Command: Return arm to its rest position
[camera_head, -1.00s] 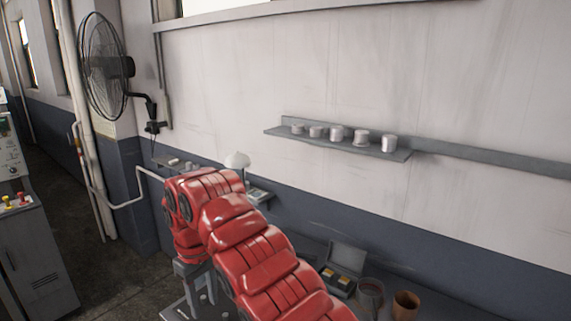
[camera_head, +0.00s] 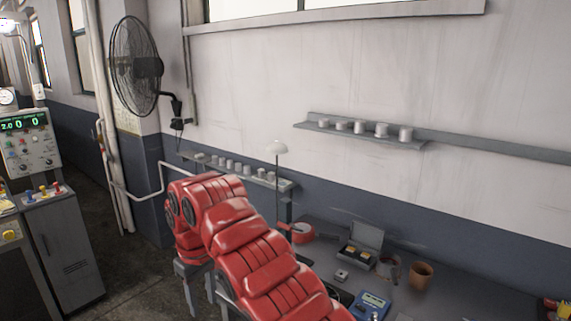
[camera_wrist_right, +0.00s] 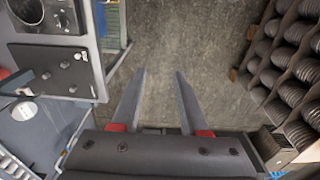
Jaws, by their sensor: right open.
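My right arm, in red padded segments (camera_head: 240,235), runs from the bottom edge up and left in the head view. My right gripper (camera_head: 201,302) hangs below its far end, partly hidden by the arm. In the right wrist view the gripper (camera_wrist_right: 162,75) has its two grey fingers apart, with only bare concrete floor between them. It holds nothing. My left gripper is not in view.
A control cabinet (camera_head: 62,245) stands left. In the wrist view, coiled springs (camera_wrist_right: 290,65) lie right of the fingers, above floor level.

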